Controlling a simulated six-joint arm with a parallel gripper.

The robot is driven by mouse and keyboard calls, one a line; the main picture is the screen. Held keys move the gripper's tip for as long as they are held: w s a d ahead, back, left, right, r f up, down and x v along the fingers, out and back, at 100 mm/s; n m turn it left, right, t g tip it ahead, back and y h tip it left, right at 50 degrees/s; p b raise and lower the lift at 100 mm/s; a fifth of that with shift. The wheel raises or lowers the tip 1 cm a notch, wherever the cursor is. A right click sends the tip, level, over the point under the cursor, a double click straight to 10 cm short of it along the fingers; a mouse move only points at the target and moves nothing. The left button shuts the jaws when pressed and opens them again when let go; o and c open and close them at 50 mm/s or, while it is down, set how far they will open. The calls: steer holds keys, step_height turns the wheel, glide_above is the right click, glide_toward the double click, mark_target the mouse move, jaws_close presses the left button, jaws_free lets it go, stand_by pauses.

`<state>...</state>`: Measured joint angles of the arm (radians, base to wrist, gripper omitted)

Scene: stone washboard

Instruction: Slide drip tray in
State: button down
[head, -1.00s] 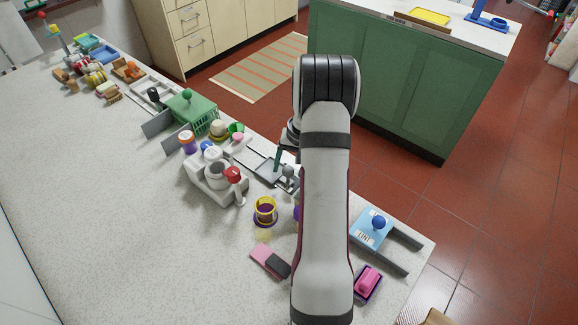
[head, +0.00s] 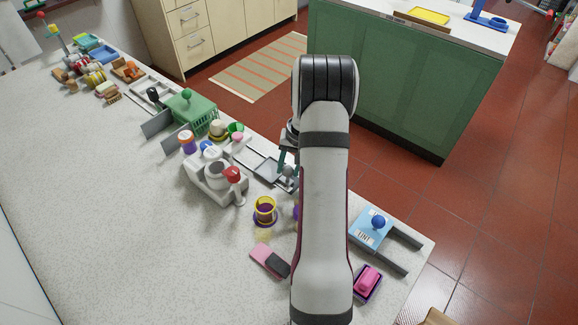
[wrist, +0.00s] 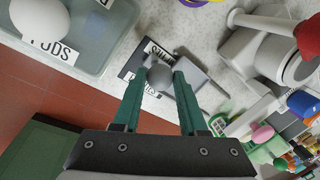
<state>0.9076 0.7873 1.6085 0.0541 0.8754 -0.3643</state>
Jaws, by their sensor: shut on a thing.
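The drip tray is a flat grey tray (head: 268,169) on the counter, right of the white coffee machine (head: 215,178). Its round grey knob (wrist: 160,77) sits between my fingertips in the wrist view. My gripper (wrist: 159,76) has teal fingers and is shut on that knob. In the head view my gripper (head: 285,160) is partly hidden behind my arm. In the wrist view the grey tray (wrist: 193,72) extends right of the knob, beside a dark labelled plate (wrist: 137,66). The tray's far end and its seating are hard to make out.
A blue pod drawer (head: 369,231) and a pink block (head: 367,280) are at the right. A green basket (head: 192,113) stands behind left.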

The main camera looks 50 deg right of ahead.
stand_by(0.9)
glide_above(265, 165)
steer(key=shift+r, duration=0.1)
steer(key=shift+w, duration=0.1)
steer(key=shift+c, duration=2.3)
jaws_free()
step_height(265, 165, up, 15)
steer(key=s+d, duration=0.1)
steer(key=s, duration=0.1)
steer(key=shift+s+d+r, duration=0.2)
steer(key=shift+s+d, duration=0.1)
steer(key=shift+s, duration=0.05)
